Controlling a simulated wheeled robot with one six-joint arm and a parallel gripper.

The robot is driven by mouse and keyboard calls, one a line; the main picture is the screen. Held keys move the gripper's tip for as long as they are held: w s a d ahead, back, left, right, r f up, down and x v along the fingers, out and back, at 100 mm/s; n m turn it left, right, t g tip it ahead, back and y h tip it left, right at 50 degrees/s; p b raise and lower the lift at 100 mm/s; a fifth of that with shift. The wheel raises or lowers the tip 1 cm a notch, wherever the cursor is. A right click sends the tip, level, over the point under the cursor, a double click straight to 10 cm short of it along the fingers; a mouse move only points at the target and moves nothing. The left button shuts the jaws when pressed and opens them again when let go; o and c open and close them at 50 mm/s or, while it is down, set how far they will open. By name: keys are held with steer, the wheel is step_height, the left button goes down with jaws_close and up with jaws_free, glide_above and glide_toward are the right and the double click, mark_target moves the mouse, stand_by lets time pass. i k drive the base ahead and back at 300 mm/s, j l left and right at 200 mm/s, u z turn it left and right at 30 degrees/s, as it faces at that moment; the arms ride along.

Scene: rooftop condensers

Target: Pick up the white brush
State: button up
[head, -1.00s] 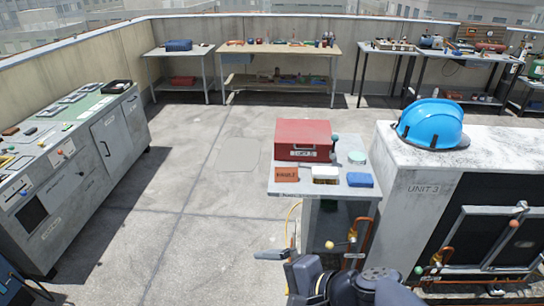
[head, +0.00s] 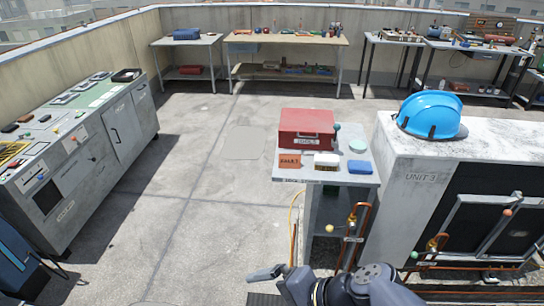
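The white brush (head: 327,160) looks like a small white block with a brown lower edge. It lies near the front edge of a small grey stand (head: 325,178), between an orange-brown block (head: 290,161) with lettering and a blue block (head: 359,168). My gripper (head: 262,273) is at the bottom of the head view, low and to the left of the stand, well apart from the brush. It is seen side-on and small, so I cannot tell whether its fingers are apart. I see nothing held in it.
A red toolbox (head: 307,129), a green-topped knob and a pale green disc (head: 358,146) sit behind the brush. A condenser unit (head: 430,180) with a blue helmet (head: 430,114) stands right. Copper pipes (head: 353,230) rise before the stand. Open floor (head: 200,215) lies left.

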mark_target(328, 161)
steer(key=i+j+z, duration=0.4)
steer(key=i, duration=0.35)
steer(key=i+j+z, duration=0.4)
steer(key=i+j, duration=0.3)
